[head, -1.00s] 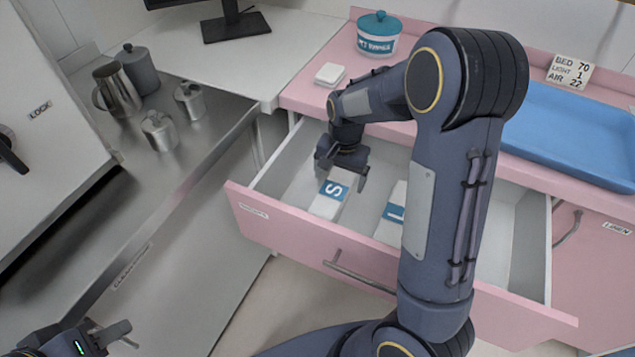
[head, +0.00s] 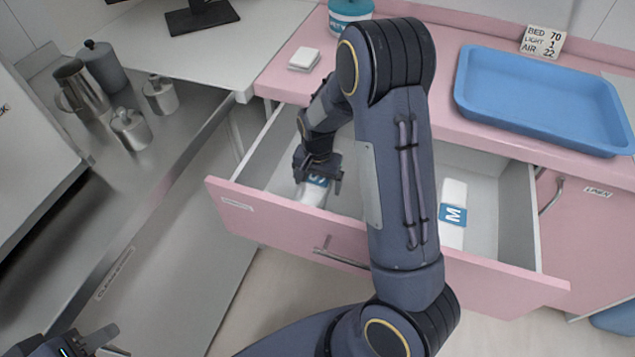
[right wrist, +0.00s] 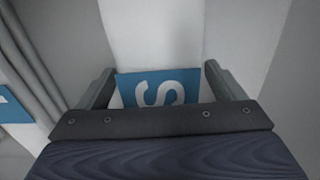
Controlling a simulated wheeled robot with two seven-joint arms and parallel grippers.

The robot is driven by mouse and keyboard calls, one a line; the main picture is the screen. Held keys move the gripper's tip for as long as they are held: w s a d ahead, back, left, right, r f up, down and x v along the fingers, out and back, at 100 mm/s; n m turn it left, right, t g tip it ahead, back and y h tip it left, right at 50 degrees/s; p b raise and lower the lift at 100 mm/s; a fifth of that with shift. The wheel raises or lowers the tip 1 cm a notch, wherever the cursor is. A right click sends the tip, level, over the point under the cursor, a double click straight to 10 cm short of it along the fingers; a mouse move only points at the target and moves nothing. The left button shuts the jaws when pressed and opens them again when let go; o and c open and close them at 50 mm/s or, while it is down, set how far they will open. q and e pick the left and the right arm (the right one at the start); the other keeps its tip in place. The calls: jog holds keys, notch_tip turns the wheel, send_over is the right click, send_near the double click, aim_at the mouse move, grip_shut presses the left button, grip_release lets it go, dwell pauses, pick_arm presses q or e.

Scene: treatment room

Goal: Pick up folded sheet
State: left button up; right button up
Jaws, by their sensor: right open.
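A white folded sheet with a blue band marked S (head: 311,193) lies in the left part of the open pink drawer (head: 250,212). My right gripper (head: 318,180) is down inside the drawer over this sheet, open. In the right wrist view the S band (right wrist: 158,88) lies between the two spread fingers (right wrist: 158,88), with a finger on either side; I cannot tell whether they touch it. A second folded sheet marked M (head: 453,214) lies in the drawer's right part. My left gripper (head: 112,342) is at the bottom left corner, empty, apparently open and partly cut off.
A steel bench (head: 150,160) with metal pots is at the left. My right arm hides the drawer's middle.

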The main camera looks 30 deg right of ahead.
jog(key=shift+c, duration=0.4)
jog(key=c, duration=1.1)
jog(key=shift+r, duration=0.1)
